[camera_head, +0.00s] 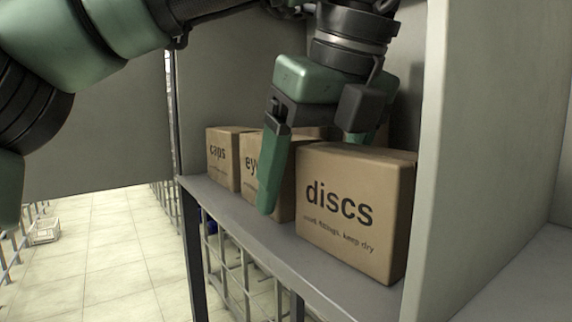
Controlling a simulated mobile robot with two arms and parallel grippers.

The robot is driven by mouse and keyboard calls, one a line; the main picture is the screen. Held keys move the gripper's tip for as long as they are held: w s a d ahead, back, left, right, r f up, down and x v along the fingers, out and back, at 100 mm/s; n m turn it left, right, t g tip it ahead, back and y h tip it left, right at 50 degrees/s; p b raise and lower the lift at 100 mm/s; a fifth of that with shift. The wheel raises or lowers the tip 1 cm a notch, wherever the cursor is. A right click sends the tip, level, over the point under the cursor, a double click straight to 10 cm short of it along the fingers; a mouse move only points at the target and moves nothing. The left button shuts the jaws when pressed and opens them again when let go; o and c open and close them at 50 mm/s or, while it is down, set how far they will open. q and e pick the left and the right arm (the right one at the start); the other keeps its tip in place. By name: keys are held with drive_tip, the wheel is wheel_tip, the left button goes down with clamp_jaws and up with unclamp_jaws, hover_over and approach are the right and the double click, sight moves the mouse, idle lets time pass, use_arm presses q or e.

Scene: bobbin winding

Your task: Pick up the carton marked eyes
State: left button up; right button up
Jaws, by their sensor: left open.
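The carton marked eyes (250,178) stands on a grey shelf, in the middle of a row of brown cartons. Only "ey" of its label shows; a green finger of my left gripper covers the rest. My left gripper (310,175) comes down from above, open. One finger hangs in front of the eyes carton's right part. The other finger is farther back, partly hidden behind the discs carton. I cannot tell whether the finger touches the eyes carton.
The discs carton (352,210) stands close on the right and the caps carton (223,158) on the left. The shelf (262,228) has a narrow bare front strip. A grey upright panel (465,150) bounds the right side. Tiled floor (100,245) lies open at lower left.

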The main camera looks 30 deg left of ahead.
sight(250, 144)
use_arm(q)
drive_tip(key=a, duration=0.1)
drive_tip(key=w+a, duration=0.2)
drive_tip(key=a, duration=0.1)
drive_tip(key=shift+a+p, duration=0.1)
drive_tip(key=shift+p, duration=0.3)
drive_tip(key=shift+w+a, duration=0.35)
drive_tip(key=w+a+p, duration=0.1)
drive_tip(key=w+a+f+p, duration=0.1)
drive_tip(key=a, duration=0.1)
drive_tip(key=shift+w+a+f, duration=0.15)
drive_tip(key=shift+a, duration=0.15)
drive_tip(key=shift+d, duration=0.4)
drive_tip(key=shift+a, duration=0.15)
drive_tip(key=shift+c, duration=0.9)
drive_tip(key=c, duration=1.5)
